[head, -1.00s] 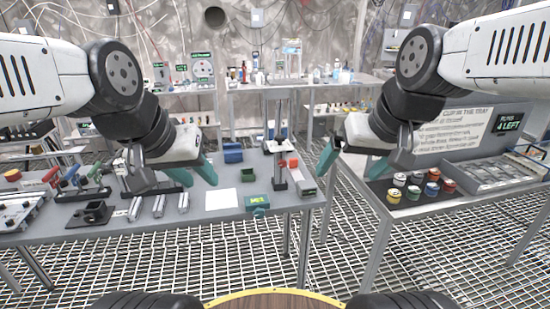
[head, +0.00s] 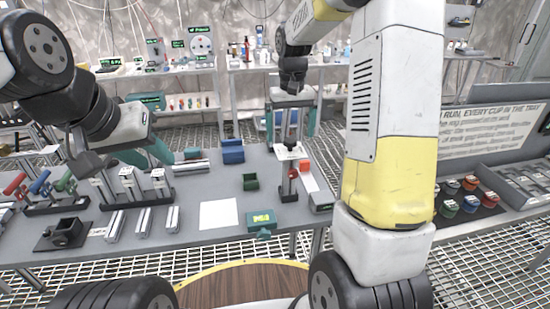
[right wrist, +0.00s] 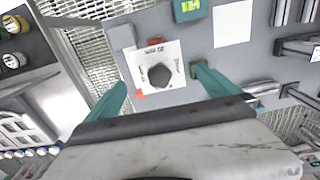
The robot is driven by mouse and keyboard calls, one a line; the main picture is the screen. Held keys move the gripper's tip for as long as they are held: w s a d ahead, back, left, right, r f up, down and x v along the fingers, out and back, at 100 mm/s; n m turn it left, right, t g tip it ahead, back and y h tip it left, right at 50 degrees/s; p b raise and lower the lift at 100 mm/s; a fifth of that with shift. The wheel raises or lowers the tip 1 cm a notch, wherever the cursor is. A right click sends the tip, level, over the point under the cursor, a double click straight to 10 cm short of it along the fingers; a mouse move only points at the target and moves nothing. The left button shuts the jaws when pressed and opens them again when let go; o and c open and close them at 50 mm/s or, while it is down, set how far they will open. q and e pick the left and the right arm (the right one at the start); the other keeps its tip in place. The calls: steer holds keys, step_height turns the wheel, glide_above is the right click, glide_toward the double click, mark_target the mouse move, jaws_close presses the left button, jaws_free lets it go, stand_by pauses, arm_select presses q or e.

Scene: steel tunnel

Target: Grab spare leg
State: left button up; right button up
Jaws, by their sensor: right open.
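No part is clearly marked as the spare leg. An upright dark post stand (head: 291,185) with a white square plate (head: 288,151) on it stands at the table's right end. The right wrist view shows this plate (right wrist: 155,65) from above, with a dark hexagonal knob (right wrist: 160,77). My right gripper (head: 290,125) is open above the stand; its teal fingers are on either side of the plate in the wrist view, apart from it. Several silver bars (head: 143,222) lie at the table's front left. My left gripper (head: 145,155) hangs over the table's left part; its grip is unclear.
The grey table (head: 215,180) also holds a white sheet (head: 218,214), a green box (head: 261,221), a green bin (head: 250,182) and a blue bin (head: 232,151). Coloured cups (head: 470,184) stand on a bench at right. My right arm hides part of the scene.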

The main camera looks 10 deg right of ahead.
mark_target(290, 150)
step_height(290, 150, down, 7)
steer(key=shift+w, duration=0.1)
steer(key=c, duration=2)
steer(key=shift+r, duration=0.15)
